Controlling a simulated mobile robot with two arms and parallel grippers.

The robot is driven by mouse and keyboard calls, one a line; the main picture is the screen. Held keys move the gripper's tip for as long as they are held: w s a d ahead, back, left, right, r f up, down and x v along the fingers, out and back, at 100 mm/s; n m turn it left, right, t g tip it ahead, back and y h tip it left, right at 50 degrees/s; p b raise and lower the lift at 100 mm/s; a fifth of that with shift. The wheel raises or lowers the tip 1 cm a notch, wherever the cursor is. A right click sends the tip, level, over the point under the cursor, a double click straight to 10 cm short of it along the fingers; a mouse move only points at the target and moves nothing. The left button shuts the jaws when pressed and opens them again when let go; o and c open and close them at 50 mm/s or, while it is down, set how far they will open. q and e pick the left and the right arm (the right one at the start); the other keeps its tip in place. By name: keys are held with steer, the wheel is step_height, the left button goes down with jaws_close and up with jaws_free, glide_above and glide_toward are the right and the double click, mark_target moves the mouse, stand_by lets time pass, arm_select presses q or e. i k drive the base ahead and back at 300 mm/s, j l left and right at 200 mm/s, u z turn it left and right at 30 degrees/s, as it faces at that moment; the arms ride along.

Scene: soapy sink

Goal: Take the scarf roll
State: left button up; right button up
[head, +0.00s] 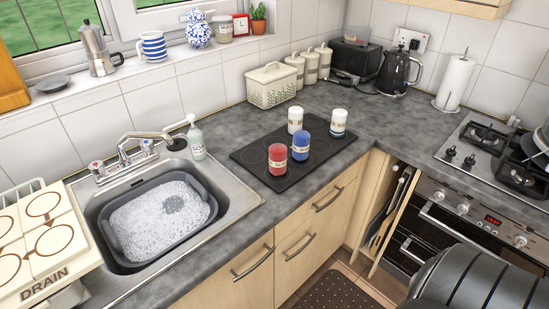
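Several upright rolls with pale bands stand on a dark flat board on the worktop. The red roll (277,160) is at the front left, and the blue roll (300,146) is just behind it to the right. A white roll (295,120) stands at the back, and a white roll with a blue lower part (338,123) is at the right. I cannot tell from their look which one is the scarf roll. Neither of my grippers is in view.
A grey tub (107,231) of suds sits in the metal sink, below a tap (140,148) and soap bottle (196,139). A rack marked DRAIN (42,295) is at left. A cream bin (272,88) stands behind the board (246,157). The hob (478,137) is at right.

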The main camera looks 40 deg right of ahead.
mark_target(277, 157)
steer(key=l, duration=0.65)
steer(key=l+u, duration=0.15)
steer(key=l, duration=0.45)
steer(key=k, duration=0.05)
